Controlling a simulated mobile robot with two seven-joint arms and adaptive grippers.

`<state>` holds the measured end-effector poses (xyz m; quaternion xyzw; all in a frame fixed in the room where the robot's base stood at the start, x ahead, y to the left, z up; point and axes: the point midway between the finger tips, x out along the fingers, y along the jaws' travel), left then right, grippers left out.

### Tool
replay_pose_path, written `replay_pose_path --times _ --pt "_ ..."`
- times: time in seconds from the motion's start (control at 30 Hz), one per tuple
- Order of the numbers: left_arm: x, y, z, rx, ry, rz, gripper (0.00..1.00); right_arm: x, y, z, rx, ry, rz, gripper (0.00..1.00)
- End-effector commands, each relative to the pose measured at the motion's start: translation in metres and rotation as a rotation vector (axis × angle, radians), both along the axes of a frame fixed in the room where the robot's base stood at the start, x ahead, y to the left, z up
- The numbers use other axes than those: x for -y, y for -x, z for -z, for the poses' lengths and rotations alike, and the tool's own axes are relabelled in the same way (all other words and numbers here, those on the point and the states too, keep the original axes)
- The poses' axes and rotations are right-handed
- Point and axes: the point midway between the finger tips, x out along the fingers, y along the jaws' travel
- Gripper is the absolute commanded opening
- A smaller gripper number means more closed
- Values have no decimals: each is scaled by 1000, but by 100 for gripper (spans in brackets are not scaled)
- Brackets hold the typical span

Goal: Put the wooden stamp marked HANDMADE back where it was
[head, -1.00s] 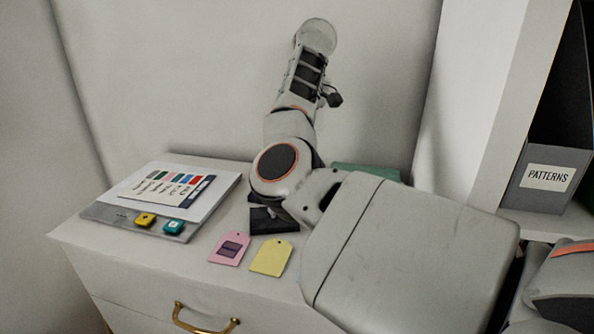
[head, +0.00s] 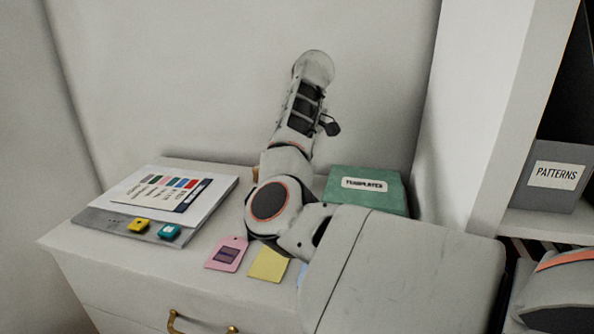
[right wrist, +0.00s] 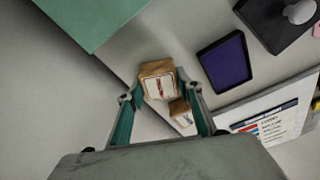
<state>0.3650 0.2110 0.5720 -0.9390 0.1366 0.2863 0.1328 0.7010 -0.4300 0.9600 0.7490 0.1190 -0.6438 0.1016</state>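Two wooden stamps show in the right wrist view: a larger one (right wrist: 158,82) with reddish print on a white face, and a smaller one (right wrist: 181,112) beside it. Their lettering is too small to read, so I cannot tell which is marked HANDMADE. My right gripper (right wrist: 165,94) is open, its teal fingers on either side of the stamps. The larger stamp is close to the left finger, with a gap to the right one; I cannot tell whether it touches. In the head view my right arm hides the gripper and most of the stamp area. My left gripper is not in view.
A green TEMPLATES box (head: 368,190) stands at the back right. A purple ink pad (right wrist: 223,62) and a black piece with a round knob (right wrist: 280,22) are near the stamps. Papers (head: 160,188) lie left; pink (head: 226,254) and yellow (head: 268,264) tags lie in front.

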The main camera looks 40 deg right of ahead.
Motion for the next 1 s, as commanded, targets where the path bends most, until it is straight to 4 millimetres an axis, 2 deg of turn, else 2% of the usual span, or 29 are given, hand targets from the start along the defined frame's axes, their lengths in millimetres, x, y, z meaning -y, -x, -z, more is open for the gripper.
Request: replay_pose_path --times 0.37,0.47,0.57,0.8,1.0 --pt "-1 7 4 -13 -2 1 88 0 0 -1 0 0 0 51" --pt "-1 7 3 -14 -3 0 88 0 0 -7 2 0 0 51" --pt "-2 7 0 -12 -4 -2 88 1 2 -21 7 0 0 51" --pt "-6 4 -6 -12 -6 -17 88 3 9 -72 10 0 -1 51" --pt "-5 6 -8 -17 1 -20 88 5 14 -105 6 0 -1 51"
